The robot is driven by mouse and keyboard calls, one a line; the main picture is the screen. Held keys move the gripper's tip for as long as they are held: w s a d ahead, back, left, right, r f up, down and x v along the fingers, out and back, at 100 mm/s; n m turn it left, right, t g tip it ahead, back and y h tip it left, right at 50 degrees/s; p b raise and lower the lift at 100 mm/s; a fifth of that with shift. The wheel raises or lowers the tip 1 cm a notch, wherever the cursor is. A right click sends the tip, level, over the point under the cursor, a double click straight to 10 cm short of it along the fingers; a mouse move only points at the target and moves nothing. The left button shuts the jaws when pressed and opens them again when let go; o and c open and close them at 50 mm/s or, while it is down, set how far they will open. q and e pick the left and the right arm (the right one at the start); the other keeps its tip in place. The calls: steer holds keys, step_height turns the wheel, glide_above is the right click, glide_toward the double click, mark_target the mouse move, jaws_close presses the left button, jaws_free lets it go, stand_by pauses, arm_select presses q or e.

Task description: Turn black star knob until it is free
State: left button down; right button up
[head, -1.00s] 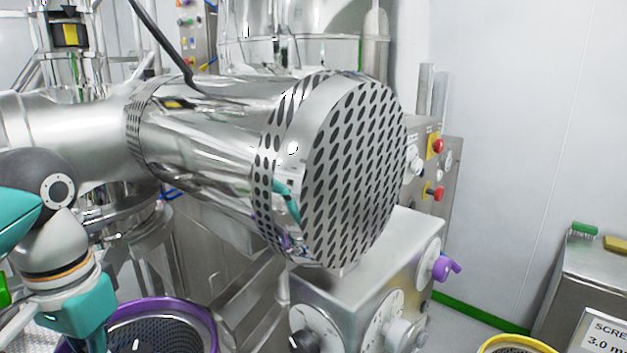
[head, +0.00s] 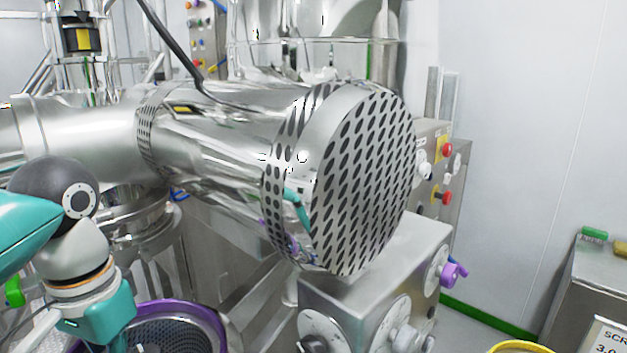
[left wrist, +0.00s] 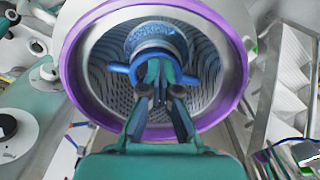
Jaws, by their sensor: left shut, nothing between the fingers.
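I cannot make out a black star knob for certain in either view. In the left wrist view, a blue hub with side arms (left wrist: 155,38) sits inside a purple-rimmed perforated basket (left wrist: 78,75). My left gripper (left wrist: 161,72) reaches over the near rim, its fingers together and empty, with the tips close in front of the hub. Contact cannot be told. In the head view, the basket's purple rim (head: 213,315) shows at the bottom left; my left arm comes down beside it, its fingers below the frame. My right gripper is not in view.
A large steel cylinder with a perforated end (head: 365,180) fills the middle of the head view. Below it is a steel box with dials (head: 395,255) and a purple handle (head: 450,272). A steel cabinet (head: 585,290) and a yellow ring (head: 515,347) are at right.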

arm_select(q)
steer(key=shift+d+r+p, duration=0.1)
steer(key=shift+d+p, duration=0.5)
steer(key=shift+d, duration=0.5)
steer(key=shift+s, duration=0.1)
steer(key=shift+s+d, duration=0.1)
steer(key=shift+s, duration=0.2)
steer(key=shift+r+p, duration=2.5)
steer(key=shift+r, duration=0.4)
